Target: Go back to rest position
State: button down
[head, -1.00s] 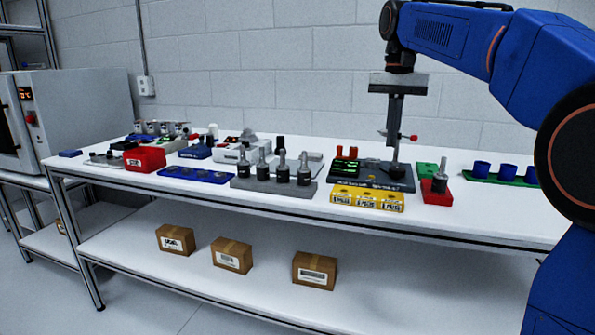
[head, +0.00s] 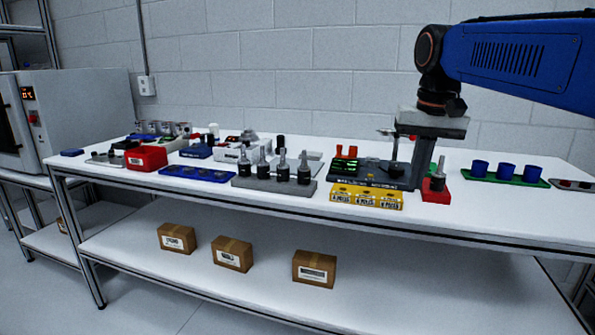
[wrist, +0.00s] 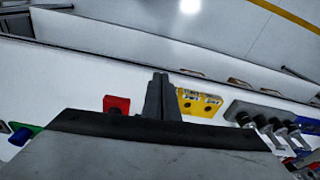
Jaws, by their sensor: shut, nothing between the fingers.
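My gripper (head: 419,184) is shut and empty, pointing down above the right part of the bench in the head view. Its closed fingers (wrist: 158,84) also show in the wrist view. The dark test station (head: 375,180) with green displays stands just left of and behind the fingers. A red block (head: 436,196) with a dark-and-metal cylindrical part (head: 437,182) on it is right beside the fingertips; the fingers partly hide that area. I cannot tell the exact gap between the fingertips and these things.
A yellow block (head: 366,198) sits at the front edge. A grey rack (head: 274,191) with several upright parts is left of it. A green tray (head: 506,179) with blue cups lies right. The white bench (head: 500,215) is clear at front right. A block wall stands behind.

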jog(key=s+d+f+n+t, duration=0.2)
jog(key=s+d+f+t, duration=0.1)
jog(key=s+f, duration=1.8)
notch_tip(320, 180, down, 4)
jog(key=shift+s+r, duration=0.1)
jog(key=shift+s, duration=0.3)
jog(key=shift+d, duration=0.1)
